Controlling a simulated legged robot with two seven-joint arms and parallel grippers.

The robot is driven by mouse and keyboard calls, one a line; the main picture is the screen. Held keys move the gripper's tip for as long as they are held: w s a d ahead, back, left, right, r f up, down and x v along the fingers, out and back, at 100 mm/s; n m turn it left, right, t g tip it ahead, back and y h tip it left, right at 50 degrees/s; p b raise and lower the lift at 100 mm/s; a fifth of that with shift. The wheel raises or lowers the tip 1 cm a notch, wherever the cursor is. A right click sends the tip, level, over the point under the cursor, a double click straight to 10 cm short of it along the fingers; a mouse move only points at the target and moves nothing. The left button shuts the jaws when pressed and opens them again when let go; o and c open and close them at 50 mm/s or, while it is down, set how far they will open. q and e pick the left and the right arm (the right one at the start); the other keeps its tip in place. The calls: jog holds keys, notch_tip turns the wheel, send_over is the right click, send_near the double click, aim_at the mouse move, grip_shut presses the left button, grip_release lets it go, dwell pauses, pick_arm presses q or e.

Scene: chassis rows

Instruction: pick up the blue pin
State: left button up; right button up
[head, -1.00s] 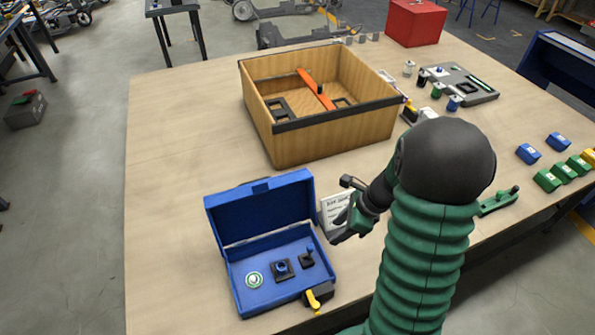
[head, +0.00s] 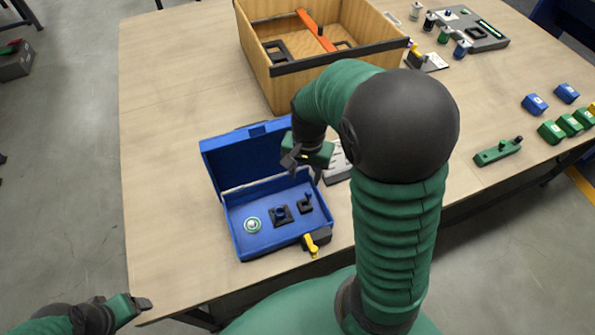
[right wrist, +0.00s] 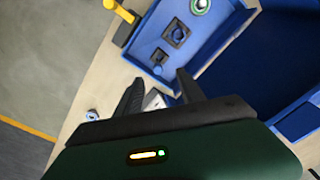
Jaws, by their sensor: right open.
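The slim blue pin (head: 308,197) stands upright in a small dark square holder at the right side of the open blue case (head: 240,246). In the right wrist view the blue pin (right wrist: 160,57) shows just beyond my fingertips. My right gripper (head: 303,169) is open and empty. It hangs above the case's back right part, apart from the pin. In the right wrist view its two dark fingers (right wrist: 160,85) are spread. My left gripper (head: 141,303) is at the table's near left corner; its jaw opening is unclear.
Inside the case are a thicker blue peg in a black square (head: 281,214) and a round green-and-white piece (head: 252,225). A yellow-handled black clamp (head: 315,240) sits at its front right corner. A wooden box (head: 283,95) stands behind. The table's left side is clear.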

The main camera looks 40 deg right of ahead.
aim_at(309, 198)
jog(key=d+f+m, duration=0.2)
jog(key=d+m, duration=0.1)
jog(key=d, duration=0.1)
jog(key=f, duration=0.2)
jog(key=a+f+b, duration=0.1)
jog(key=f, duration=0.2)
jog(key=a+f+b, duration=0.1)
jog(key=f, duration=0.2)
jog(key=shift+w+a+f, duration=0.1)
jog(key=shift+f, duration=0.1)
jog(key=f, duration=0.3)
jog(key=d+f+b, duration=0.1)
jog(key=f, duration=0.2)
jog(key=shift+w+d+f, duration=0.15)
jog(key=shift+w, duration=0.05)
jog(key=shift+f, duration=0.1)
jog(key=shift+w+a+r+n, duration=0.1)
jog(key=shift+a+r+n, duration=0.15)
jog(key=shift+a, duration=0.45)
jog(key=shift+c, duration=1.4)
jog(key=c, duration=0.5)
pick_arm(q)
jog(key=shift+d+f, duration=0.2)
jog(key=shift+f, duration=0.7)
jog(key=shift+d+f, duration=0.2)
jog(key=shift+f, duration=0.65)
pick_arm(e)
jog(key=shift+d+f, duration=0.1)
jog(key=shift+d, duration=0.25)
grip_shut()
